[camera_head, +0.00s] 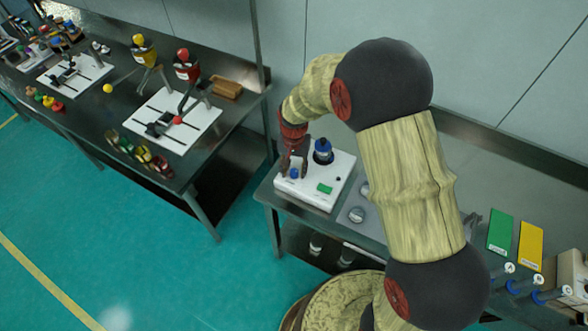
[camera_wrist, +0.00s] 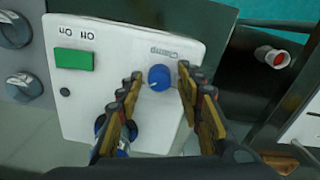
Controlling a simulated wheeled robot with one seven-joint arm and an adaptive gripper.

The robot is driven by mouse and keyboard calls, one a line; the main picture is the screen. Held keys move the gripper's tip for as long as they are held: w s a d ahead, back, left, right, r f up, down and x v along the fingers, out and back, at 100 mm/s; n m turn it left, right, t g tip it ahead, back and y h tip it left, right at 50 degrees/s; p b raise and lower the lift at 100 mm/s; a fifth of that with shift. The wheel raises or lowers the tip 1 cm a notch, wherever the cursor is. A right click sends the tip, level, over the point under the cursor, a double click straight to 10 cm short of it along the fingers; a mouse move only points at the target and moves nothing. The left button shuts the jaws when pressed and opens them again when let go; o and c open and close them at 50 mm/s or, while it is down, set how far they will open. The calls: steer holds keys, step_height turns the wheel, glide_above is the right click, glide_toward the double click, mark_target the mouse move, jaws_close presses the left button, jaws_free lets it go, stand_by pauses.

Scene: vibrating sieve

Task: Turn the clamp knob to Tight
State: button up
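The clamp knob (camera_wrist: 159,77) is a round blue dial with a pale pointer line, beside the printed word "Clamp" on a white machine base (camera_wrist: 183,140). It also shows as a small blue spot in the head view (camera_head: 294,173). My gripper (camera_wrist: 160,74) is open, with one fingertip on each side of the knob and a visible gap to it. In the head view my gripper (camera_head: 292,164) points down over the near left part of the white base (camera_head: 318,196). I cannot read which setting the pointer marks.
A green button (camera_wrist: 75,60) and a small black knob (camera_wrist: 65,92) are on the same base. A blue-and-black sieve column (camera_head: 323,151) rises close behind my gripper, partly hidden by a finger in the wrist view. Grey dials (camera_wrist: 24,86) stand alongside.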

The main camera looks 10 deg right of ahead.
mark_target(294, 171)
stand_by(0.3)
step_height(294, 171, up, 12)
stand_by(0.5)
stand_by(0.5)
steer(key=s+d+r+n+t+b, duration=0.1)
steer(key=s+d+r+t+b, duration=0.1)
steer(key=s, duration=0.6)
steer(key=s+d+r+n+t+b, duration=0.1)
steer(key=s+d+r+n+b, duration=0.1)
steer(key=s+d+r, duration=0.3)
steer(key=s+d+r+n+t+b, duration=0.1)
steer(key=s+d+r+t+b, duration=0.1)
steer(key=s, duration=0.9)
steer(key=shift+s+d+r+t+b, duration=0.1)
steer(key=shift+d+r+b, duration=0.2)
steer(key=shift+r, duration=0.3)
steer(key=shift+w+d+r+t+b, duration=0.1)
steer(key=shift+d+r+b, duration=0.1)
steer(key=shift+d+r, duration=0.35)
steer(key=shift+s+d+r+t+b, duration=0.1)
steer(key=shift+d+r+b, duration=0.15)
steer(key=shift+r, duration=0.45)
